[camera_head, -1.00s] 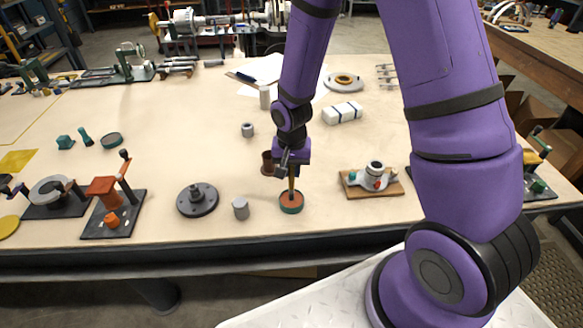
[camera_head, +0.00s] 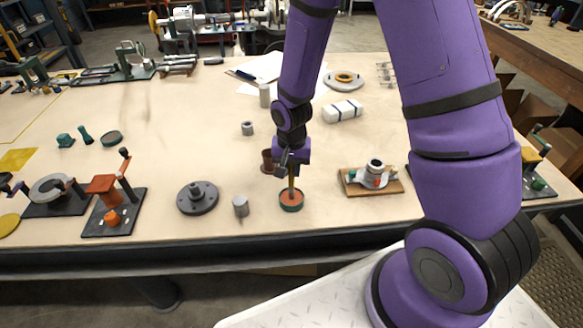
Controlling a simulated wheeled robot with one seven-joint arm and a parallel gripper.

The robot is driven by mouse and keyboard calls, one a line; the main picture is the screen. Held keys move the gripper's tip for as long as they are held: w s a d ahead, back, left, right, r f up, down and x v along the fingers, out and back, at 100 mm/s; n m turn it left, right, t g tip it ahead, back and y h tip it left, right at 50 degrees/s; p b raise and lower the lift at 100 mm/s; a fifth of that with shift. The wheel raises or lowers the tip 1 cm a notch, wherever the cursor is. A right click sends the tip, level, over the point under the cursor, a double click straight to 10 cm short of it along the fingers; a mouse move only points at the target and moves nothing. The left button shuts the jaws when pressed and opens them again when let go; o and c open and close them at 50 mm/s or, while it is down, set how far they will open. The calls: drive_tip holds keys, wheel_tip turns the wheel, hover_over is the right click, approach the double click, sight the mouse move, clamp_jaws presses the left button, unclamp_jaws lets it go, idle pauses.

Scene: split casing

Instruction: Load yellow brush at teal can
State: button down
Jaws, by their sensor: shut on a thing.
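The teal can (camera_head: 291,205) is a low round tin with an orange-red inside, standing near the table's front edge. The yellow brush (camera_head: 291,184) shows as a thin upright yellowish handle above the can. My gripper (camera_head: 290,168) is shut on the brush's upper part, directly over the can. The brush's lower end meets the orange-red inside of the can; the picture is too small to tell how deep it sits. The jaws partly hide the top of the brush.
A brown cup (camera_head: 267,162) stands close behind left of my gripper. A grey cylinder (camera_head: 241,206) and a dark flanged disc (camera_head: 197,198) are left of the can. A wooden board with a metal casing (camera_head: 374,177) is at right. Bare table lies between them.

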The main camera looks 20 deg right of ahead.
idle(0.4)
drive_tip(key=shift+r, duration=3.5)
